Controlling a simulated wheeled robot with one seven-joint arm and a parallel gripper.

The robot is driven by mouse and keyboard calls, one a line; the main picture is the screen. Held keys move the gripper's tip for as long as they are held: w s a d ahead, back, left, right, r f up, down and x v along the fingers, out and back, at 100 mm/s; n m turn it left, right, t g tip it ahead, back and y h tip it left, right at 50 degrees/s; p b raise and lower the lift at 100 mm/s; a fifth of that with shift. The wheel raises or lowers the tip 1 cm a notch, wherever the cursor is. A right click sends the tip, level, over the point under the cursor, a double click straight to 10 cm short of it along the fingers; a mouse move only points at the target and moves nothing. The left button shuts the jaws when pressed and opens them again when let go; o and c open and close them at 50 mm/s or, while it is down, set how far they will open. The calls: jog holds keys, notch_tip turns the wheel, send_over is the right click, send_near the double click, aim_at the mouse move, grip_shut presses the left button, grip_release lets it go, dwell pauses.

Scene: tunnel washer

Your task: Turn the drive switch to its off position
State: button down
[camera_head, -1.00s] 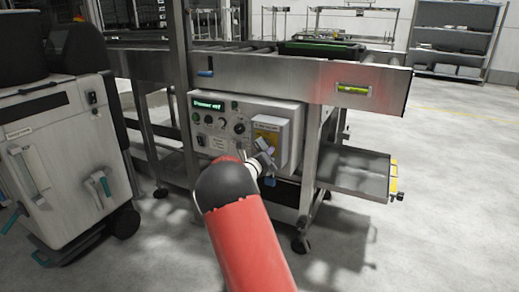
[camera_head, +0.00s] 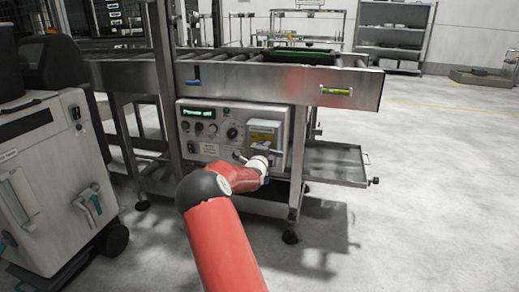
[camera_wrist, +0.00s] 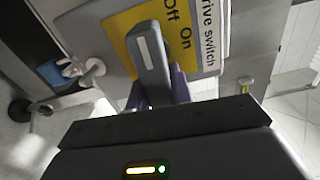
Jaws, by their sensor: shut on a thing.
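The drive switch (camera_wrist: 150,58) is a dark grey lever with a pale stripe, on a yellow plate (camera_wrist: 118,25) marked "Off" and "On". A "drive switch" label stands beside the plate, partly cut off. The plate (camera_head: 263,139) also shows on the control panel in the head view. My gripper (camera_wrist: 158,92) is shut on the lever, with its purple fingers on either side of it. The lever slants along the plate beside the two words; I cannot tell for sure which word it points to. In the head view my wrist largely hides the switch.
The control panel (camera_head: 210,150) has a green display, knobs and buttons close to my arm. The conveyor frame (camera_head: 265,82) runs above it. A low tray (camera_head: 335,160) juts out at right. A grey wheeled cabinet (camera_head: 50,170) stands at left. Floor (camera_head: 400,220) at right is clear.

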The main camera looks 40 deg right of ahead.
jog(key=shift+a+r+n, duration=0.1)
jog(key=shift+n, duration=0.4)
jog(key=c, duration=1.2)
grip_release()
jog(key=shift+w, duration=0.1)
jog(key=shift+c, duration=0.2)
jog(key=v, duration=0.7)
jog(key=shift+s+a, duration=0.3)
